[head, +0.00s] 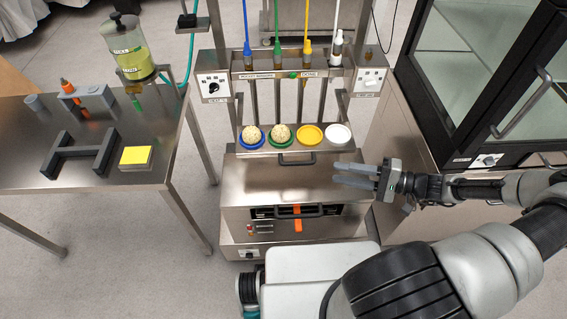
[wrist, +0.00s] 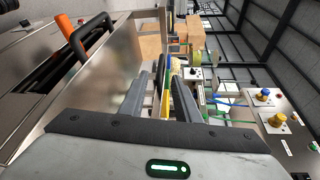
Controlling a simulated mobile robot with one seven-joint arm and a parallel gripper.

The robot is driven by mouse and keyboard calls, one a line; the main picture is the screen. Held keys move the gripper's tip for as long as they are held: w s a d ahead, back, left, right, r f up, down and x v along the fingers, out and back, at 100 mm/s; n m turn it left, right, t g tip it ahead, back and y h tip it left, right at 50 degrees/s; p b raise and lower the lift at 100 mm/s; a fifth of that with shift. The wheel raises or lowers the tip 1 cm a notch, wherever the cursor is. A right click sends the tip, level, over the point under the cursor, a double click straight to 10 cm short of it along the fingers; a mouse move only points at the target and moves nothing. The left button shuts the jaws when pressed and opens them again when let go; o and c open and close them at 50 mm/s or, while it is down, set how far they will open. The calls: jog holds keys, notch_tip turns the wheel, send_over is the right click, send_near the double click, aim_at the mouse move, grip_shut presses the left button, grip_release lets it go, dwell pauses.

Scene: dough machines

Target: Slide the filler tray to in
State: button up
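The filler tray (head: 267,151) sticks out at the front of the filling machine in the head view, with a dark handle (head: 297,161) on its front edge. It carries blue, green, yellow and white round cups in a row. The blue cup (head: 251,136) and the green cup (head: 281,136) hold pale dough-like pieces; the yellow and white cups look empty of them. My gripper (head: 337,174) is to the right of the handle and nearer the camera, apart from it, over the steel top. Its fingers are apart and empty, also in the wrist view (wrist: 168,82).
Coloured nozzles (head: 279,52) hang above and behind the tray. A steel table (head: 120,190) at left bears a dark bracket and yellow block. A glass-door cabinet (head: 470,105) stands at right.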

aim_at(292, 163)
jog(key=w+a+f, duration=0.1)
jog(key=w+a, duration=0.2)
jog(key=a, duration=0.5)
jog(key=w+a+f+t, duration=0.1)
jog(key=w+a, duration=0.2)
jog(key=a, duration=0.5)
jog(key=shift+w+b, duration=0.4)
jog(key=shift+b, duration=0.05)
jog(key=shift+c, duration=0.2)
jog(key=c, duration=0.7)
jog(key=shift+f, duration=0.1)
grip_shut()
